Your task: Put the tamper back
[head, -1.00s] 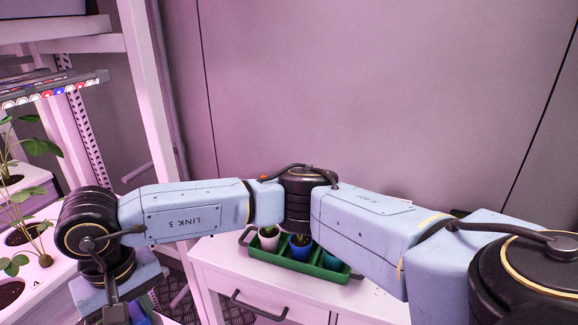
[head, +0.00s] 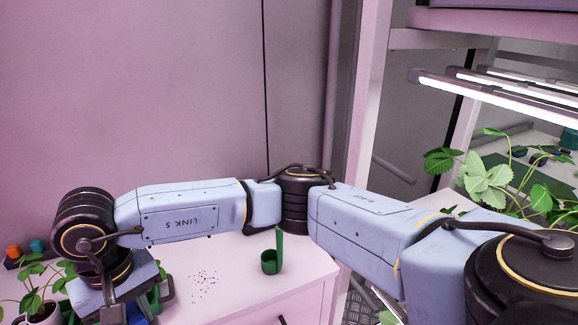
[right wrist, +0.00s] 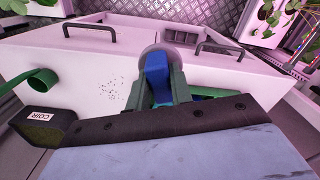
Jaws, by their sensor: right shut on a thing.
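The tamper (right wrist: 156,66) shows in the right wrist view as a blue handle with a pale grey round disc behind it. My right gripper (right wrist: 160,92) is shut on the blue handle and holds it over the white cabinet top. In the head view my right arm reaches across from the right, and the gripper is at the bottom left, mostly hidden by its own wrist. My left gripper is not in view.
Dark specks (head: 203,285) lie on the white cabinet top (head: 235,258). A potted plant (head: 38,312) is at the bottom left. A plant rack (head: 375,100) stands at the right.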

